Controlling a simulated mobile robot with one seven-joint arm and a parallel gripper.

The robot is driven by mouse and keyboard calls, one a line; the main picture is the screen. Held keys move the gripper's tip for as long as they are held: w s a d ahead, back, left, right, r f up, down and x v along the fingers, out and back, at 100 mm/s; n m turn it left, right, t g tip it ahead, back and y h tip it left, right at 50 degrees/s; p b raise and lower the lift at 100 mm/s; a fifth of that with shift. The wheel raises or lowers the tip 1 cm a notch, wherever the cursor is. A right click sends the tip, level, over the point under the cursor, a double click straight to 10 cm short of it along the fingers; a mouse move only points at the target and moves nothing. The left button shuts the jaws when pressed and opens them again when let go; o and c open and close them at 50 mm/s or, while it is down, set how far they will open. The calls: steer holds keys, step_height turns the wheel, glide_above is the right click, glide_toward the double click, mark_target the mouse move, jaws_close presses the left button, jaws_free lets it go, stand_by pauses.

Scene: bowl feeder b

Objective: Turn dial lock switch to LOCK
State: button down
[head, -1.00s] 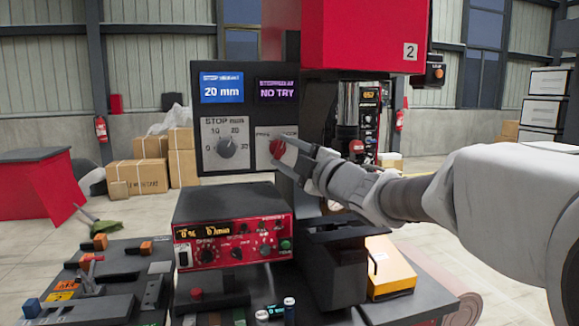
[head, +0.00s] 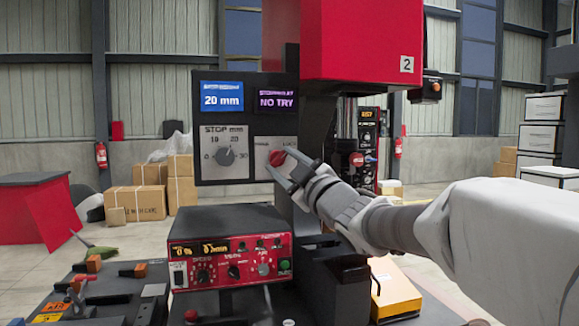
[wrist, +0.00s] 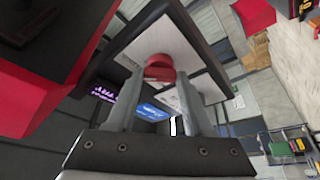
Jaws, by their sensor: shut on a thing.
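The dial lock switch is a red knob (head: 277,158) on the right white plate of the dark panel, beside the STOP mm dial (head: 225,157). Lettering sits above the knob; the right word looks like LOCK and the left word is partly hidden. My gripper (head: 285,165) is at the knob with its fingers on either side of it. In the wrist view the red knob (wrist: 159,67) shows between the two grey fingertips of my gripper (wrist: 160,80), shut on it. The knob's exact pointing angle is hard to tell.
Two screens above the dials read 20 mm (head: 222,97) and NO TRY (head: 276,101). A red control box (head: 230,250) stands below the panel. A red machine head (head: 360,40) overhangs at upper right. A yellow box (head: 395,290) lies under my arm.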

steer(key=shift+c, duration=1.4)
jaws_free()
steer(key=v, duration=1.7)
steer(key=shift+s, duration=0.15)
steer(key=shift+d, duration=0.2)
